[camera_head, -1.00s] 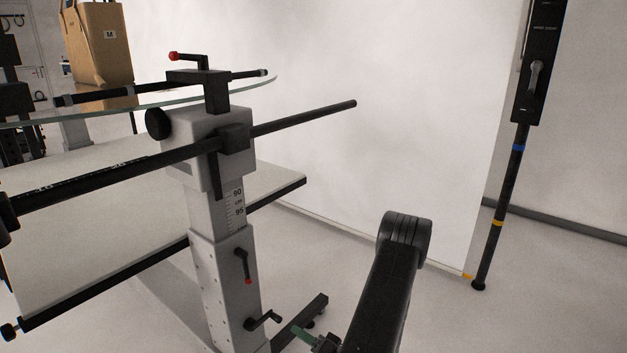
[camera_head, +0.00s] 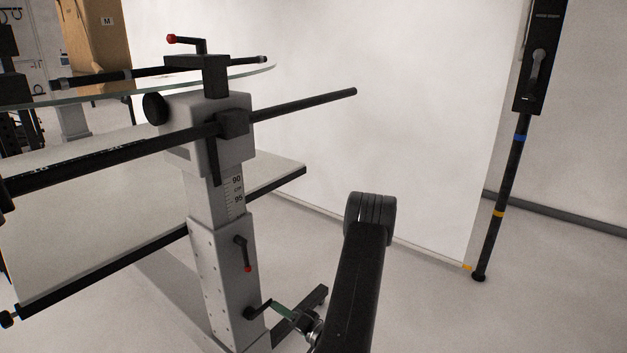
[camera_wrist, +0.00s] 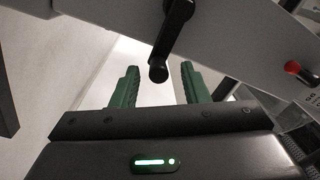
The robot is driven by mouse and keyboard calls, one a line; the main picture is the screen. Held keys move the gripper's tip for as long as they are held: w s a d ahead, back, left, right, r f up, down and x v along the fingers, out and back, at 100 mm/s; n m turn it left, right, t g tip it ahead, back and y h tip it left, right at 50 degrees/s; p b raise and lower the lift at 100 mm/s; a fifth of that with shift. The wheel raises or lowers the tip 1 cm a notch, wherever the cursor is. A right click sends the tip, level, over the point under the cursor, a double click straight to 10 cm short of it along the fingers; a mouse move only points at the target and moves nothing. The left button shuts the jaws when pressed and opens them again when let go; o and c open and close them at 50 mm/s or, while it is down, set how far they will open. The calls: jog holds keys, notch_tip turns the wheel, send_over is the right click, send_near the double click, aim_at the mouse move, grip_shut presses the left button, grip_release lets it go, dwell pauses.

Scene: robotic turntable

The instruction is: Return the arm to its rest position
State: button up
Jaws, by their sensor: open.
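My gripper (camera_wrist: 160,70) shows in the wrist view with its two green fingers apart and nothing held between them. A black crank handle (camera_wrist: 176,30) with a rounded knob hangs in front of the fingers, in line with the gap. Whether it touches them I cannot tell. In the head view, my gripper (camera_head: 279,308) is low beside the column, close to the lower crank handle (camera_head: 257,311). My black arm fills the lower middle of the head view and hides part of the gripper.
The grey column (camera_head: 222,270) carries a scale, a red-tipped lever (camera_head: 243,255), a long black rod (camera_head: 300,106) and a glass disc (camera_head: 150,94). A white panel (camera_head: 80,220) is at left. A black pole (camera_head: 507,190) stands at right.

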jog(key=shift+x, duration=0.95)
jog(key=shift+a+f+m, duration=0.15)
jog(key=shift+f+m, duration=0.05)
jog(key=shift+m, duration=0.1)
jog(key=shift+f+m, duration=0.55)
jog(key=shift+m, duration=0.65)
jog(key=shift+s, duration=0.1)
